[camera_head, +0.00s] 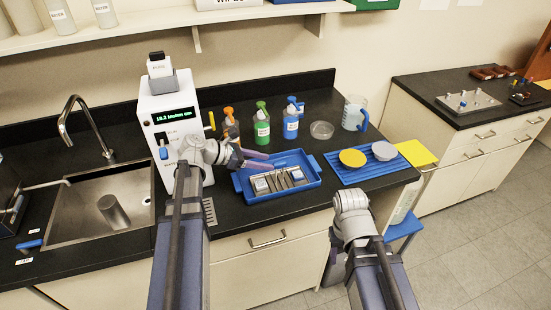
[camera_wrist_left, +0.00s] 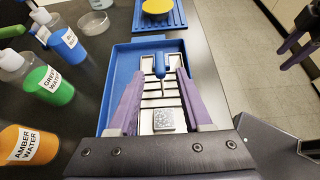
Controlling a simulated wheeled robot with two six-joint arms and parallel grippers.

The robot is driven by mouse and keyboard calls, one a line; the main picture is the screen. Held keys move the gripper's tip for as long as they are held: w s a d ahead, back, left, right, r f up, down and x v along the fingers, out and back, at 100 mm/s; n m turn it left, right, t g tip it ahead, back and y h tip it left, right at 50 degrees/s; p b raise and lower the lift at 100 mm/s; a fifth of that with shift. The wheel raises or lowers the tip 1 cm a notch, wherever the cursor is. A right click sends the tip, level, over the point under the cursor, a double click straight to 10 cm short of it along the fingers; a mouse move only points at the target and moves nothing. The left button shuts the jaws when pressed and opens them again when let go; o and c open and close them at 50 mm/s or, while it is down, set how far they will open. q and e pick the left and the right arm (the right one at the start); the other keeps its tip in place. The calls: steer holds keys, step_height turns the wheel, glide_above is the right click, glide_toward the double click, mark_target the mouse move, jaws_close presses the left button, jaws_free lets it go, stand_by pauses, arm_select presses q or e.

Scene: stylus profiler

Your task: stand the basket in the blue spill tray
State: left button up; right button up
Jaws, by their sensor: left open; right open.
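The blue spill tray (camera_head: 312,182) lies on the black counter; its wall also shows in the left wrist view (camera_wrist_left: 115,90). The pale slotted basket (camera_head: 297,174), with dark slats, a blue handle and a grey coded tag, is inside the tray and looks level. It also shows in the left wrist view (camera_wrist_left: 167,121). My left gripper (camera_wrist_left: 160,74) is open, its purple fingers on either side of the basket's handle area. I cannot tell whether they touch it. In the head view the left gripper (camera_head: 262,160) is over the tray's left part. My right gripper (camera_wrist_left: 298,38) is open and empty, off the counter's front.
A white instrument (camera_head: 173,112) stands left of the tray. Amber, green (camera_head: 262,125) and blue (camera_head: 291,121) bottles stand behind it. A blue ribbed mat (camera_head: 370,175) with yellow and grey discs lies to the right. The sink (camera_head: 85,200) is at far left.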

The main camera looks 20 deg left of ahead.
arm_select(q)
steer(key=p+v, duration=0.2)
steer(key=v, duration=0.4)
steer(key=s+d+f+m+g+y, duration=0.1)
steer(key=s+d+f+m, duration=0.1)
steer(key=d+m, duration=0.1)
steer(key=s+d+f+m+g+y, duration=0.1)
steer(key=s+d+f+m+g, duration=0.1)
steer(key=d, duration=0.4)
steer(key=s+d+f+m+g+y, duration=0.1)
steer(key=s+d+f+m+g, duration=0.1)
steer(key=d+m, duration=0.3)
steer(key=shift+f+m, duration=0.6)
steer(key=shift+f, duration=0.2)
steer(key=s+d+f+m+g+y, duration=0.1)
steer(key=s+d+f+m+y, duration=0.1)
steer(key=m, duration=0.6)
steer(key=s+d+f+m+g+y, duration=0.1)
steer(key=s+d+f+m+y, duration=0.1)
steer(key=s+d+m+y, duration=0.3)
steer(key=s+m+y, duration=0.1)
steer(key=s+m, duration=0.2)
steer(key=m, duration=0.1)
steer(key=shift+y, duration=0.3)
